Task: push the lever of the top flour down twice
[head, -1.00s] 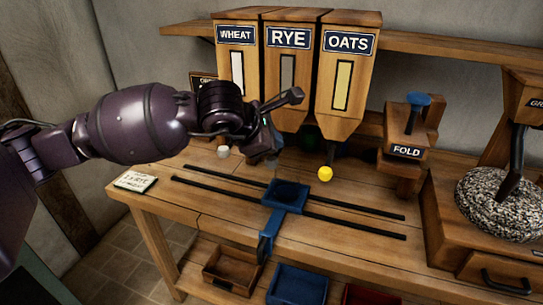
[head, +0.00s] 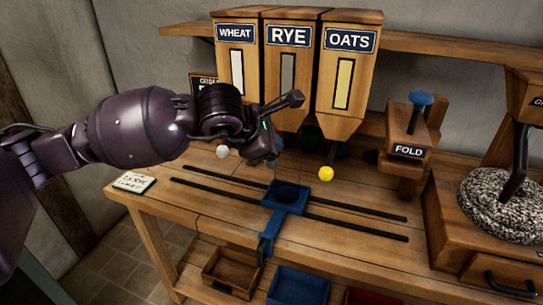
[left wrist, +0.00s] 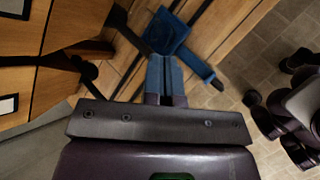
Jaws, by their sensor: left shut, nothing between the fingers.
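Three wooden hoppers stand at the back: wheat (head: 237,60), rye (head: 288,70) and oats (head: 343,75). The oats lever has a yellow knob (head: 326,173). A white knob (head: 222,152) shows below the wheat hopper, beside my arm. A dark green knob shows dimly under the rye hopper, in shadow. My left gripper (head: 268,152) is shut and empty in front of the wheat and rye hoppers, right of the white knob. Its shut fingers show in the left wrist view (left wrist: 165,82). A small card (head: 134,182) lies at the table's left; its writing is too small to read.
A blue tray (head: 287,197) sits on two black rails in mid-table, with a blue handle in front. A sign (head: 205,83) behind my arm is partly hidden. A fold press (head: 408,150) and a millstone (head: 500,205) stand to the right. Bins lie below.

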